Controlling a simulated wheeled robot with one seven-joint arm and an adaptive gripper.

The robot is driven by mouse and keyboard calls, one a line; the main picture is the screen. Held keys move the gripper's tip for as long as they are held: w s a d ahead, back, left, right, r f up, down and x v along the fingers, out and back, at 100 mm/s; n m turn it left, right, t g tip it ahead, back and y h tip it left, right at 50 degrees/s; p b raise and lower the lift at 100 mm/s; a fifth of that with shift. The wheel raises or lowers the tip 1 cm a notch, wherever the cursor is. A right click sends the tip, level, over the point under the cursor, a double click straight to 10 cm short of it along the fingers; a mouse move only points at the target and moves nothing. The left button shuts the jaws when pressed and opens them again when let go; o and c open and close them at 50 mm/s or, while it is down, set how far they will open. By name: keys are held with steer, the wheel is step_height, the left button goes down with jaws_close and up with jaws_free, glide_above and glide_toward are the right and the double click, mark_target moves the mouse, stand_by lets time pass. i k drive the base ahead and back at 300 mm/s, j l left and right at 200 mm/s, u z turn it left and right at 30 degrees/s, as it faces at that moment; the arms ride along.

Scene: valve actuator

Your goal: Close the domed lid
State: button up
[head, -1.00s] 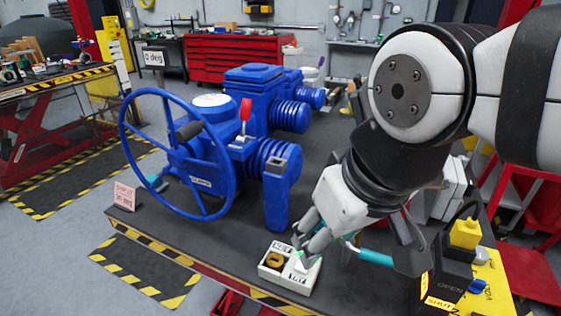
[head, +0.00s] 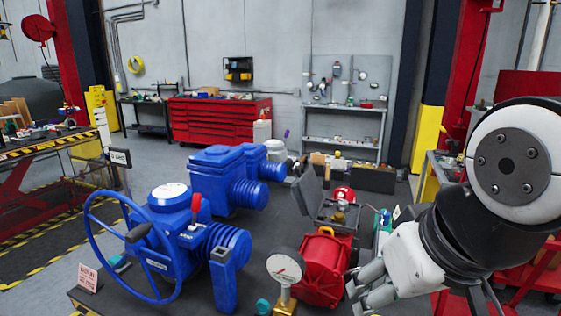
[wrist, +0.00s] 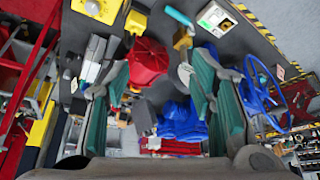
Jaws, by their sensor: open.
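A red ribbed, rounded body (head: 322,268) with a yellow part (head: 330,232) at its top stands on the dark bench; it is the most dome-like thing in view. It also shows in the wrist view as a red ribbed shape (wrist: 148,62) between my fingers in the picture. I cannot tell whether its lid is open. My gripper (head: 360,287) is at its right in the head view, with fingers spread in the wrist view (wrist: 155,85) and nothing held. Contact with the red body cannot be told.
A round dial gauge (head: 285,267) stands just left of the red body. A grey case (head: 312,198) with its lid raised is behind it. The blue valve actuator (head: 172,235) and its handwheel (head: 92,225) fill the left. A red tool cabinet (head: 220,120) stands at the back.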

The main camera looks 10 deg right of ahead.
mark_target(307, 194)
steer(key=j+z, duration=1)
steer(key=j, duration=0.2)
